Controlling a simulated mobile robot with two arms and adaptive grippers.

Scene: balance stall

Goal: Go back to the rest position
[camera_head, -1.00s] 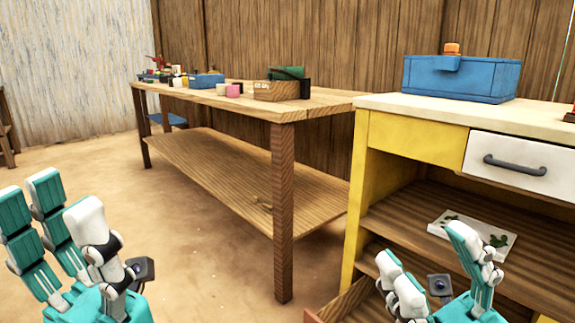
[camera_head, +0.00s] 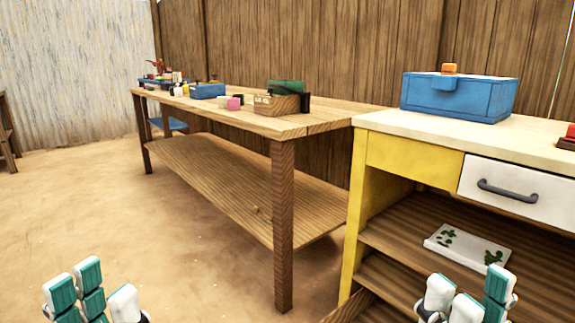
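My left gripper (camera_head: 98,297) shows only its finger ends at the bottom left edge, over the bare floor. Its fingers are spread apart with nothing between them. My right gripper (camera_head: 468,298) shows only its upper fingers at the bottom right, in front of the yellow cabinet's (camera_head: 408,160) lower shelves. Its fingers also stand apart, with nothing seen between them. The palms of both grippers are below the picture.
A wooden table (camera_head: 335,121) with small boxes and jars stands in the middle. A blue box (camera_head: 460,97) sits on the cabinet's top. A white drawer (camera_head: 518,190) is shut. A white tray with green marks (camera_head: 468,249) lies on a shelf. Floor at left is clear.

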